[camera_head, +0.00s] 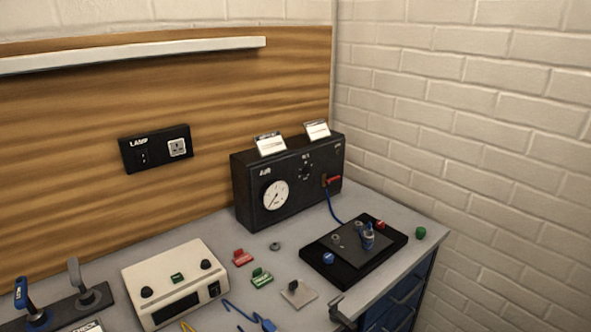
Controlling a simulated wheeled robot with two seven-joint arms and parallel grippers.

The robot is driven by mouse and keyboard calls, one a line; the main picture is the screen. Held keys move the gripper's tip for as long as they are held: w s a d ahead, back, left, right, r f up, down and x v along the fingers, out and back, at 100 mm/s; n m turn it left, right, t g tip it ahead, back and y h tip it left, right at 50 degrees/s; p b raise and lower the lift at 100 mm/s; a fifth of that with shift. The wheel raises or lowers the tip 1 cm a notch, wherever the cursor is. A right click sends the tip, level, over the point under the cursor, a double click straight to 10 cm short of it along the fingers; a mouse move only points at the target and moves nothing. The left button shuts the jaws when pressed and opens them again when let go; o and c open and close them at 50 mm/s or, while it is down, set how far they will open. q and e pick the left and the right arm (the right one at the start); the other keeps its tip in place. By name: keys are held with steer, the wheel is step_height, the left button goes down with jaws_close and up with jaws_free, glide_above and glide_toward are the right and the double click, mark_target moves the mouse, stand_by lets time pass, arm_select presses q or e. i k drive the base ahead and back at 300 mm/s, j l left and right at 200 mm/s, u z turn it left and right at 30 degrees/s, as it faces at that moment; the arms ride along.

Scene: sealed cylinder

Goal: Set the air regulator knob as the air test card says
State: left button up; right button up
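A black air unit (240,197) stands at the back right of the bench, marked AIR on its front. A round white gauge (275,195) sits on the left of its face, with a dark needle. A small dark knob (306,170) with pale marks around it sits right of the gauge; its setting is too small to read. Two white cards stand on top of the unit, a left card (270,144) and a right card (317,131). Their print is too small to read, so I cannot tell which is the air test card. Neither gripper is in view.
A blue hose (333,209) hangs from a red-handled fitting (333,180). A black tray (320,258) with small parts lies in front. A cream box (176,285), red and green blocks and levers occupy the bench. A brick wall (470,130) bounds the right.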

mark_target(307, 172)
steer(key=i+l, duration=0.25)
steer(key=i+l+u, duration=0.15)
steer(key=l, duration=0.25)
steer(key=i+l, duration=0.35)
steer(key=i+l+u, duration=0.15)
steer(key=i+l, duration=0.3)
steer(key=l, duration=0.3)
steer(key=i+l+u, duration=0.15)
steer(key=l, duration=0.25)
steer(key=i+l, duration=0.25)
steer(key=l, duration=0.15)
steer(key=u, duration=0.25)
steer(key=z, duration=0.2)
